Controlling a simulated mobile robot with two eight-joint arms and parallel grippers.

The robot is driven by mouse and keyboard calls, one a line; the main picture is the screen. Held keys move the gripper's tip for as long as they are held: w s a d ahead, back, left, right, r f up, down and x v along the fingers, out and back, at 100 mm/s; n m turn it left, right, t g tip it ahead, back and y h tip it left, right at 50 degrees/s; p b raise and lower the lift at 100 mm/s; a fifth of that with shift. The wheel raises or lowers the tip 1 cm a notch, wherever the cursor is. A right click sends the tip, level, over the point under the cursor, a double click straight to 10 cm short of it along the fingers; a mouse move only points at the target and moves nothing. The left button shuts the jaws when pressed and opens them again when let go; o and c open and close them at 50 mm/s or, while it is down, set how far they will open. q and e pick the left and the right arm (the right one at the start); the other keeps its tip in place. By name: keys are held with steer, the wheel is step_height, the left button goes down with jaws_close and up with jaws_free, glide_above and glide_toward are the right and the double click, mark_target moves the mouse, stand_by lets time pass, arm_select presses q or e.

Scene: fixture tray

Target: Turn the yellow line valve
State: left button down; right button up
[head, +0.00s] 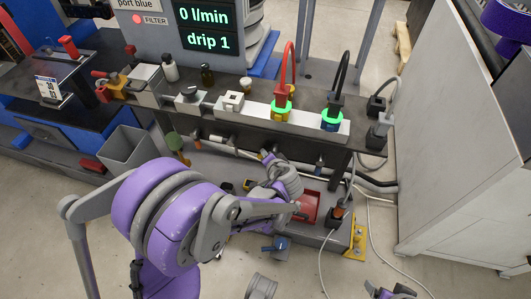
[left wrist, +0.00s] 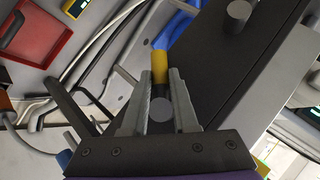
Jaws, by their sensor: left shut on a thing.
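The yellow line valve shows in the left wrist view as a short yellow handle (left wrist: 160,66) with a dark lower part, between my finger tips. My left gripper (left wrist: 162,92) is shut on this handle, one finger on each side. In the head view my left gripper (head: 269,160) is under the front edge of the bench, largely hidden by my own wrist. Only a small spot of yellow shows there, and the valve's angle cannot be told. My right gripper (head: 388,293) is cut by the bottom edge, and its finger opening is unclear.
A red tray (head: 309,207) lies below. A grey bin (head: 122,150) stands at left. Cables run along the right. The panel display (head: 208,28) reads 0 l/min, drip 1.

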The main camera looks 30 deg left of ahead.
arm_select(q)
steer(key=shift+w+d+f+n+t+h, duration=0.1)
steer(key=shift+d+f+n+t+h, duration=0.15)
steer(key=shift+n+h, duration=0.65)
steer(key=shift+w+d+f+n+t+h, duration=0.15)
steer(key=shift+d+n+h, duration=0.15)
steer(key=shift+h, duration=1.2)
steer(key=shift+d+f+n+t+h, duration=0.1)
steer(key=shift+d+n+t+h, duration=0.15)
steer(key=shift+n+h, duration=0.65)
steer(key=shift+d+h, duration=0.1)
steer(key=shift+h, duration=0.3)
steer(key=c, duration=0.7)
jaws_free()
steer(key=p+v, duration=0.3)
steer(key=v, duration=0.7)
steer(key=shift+s+r, duration=0.3)
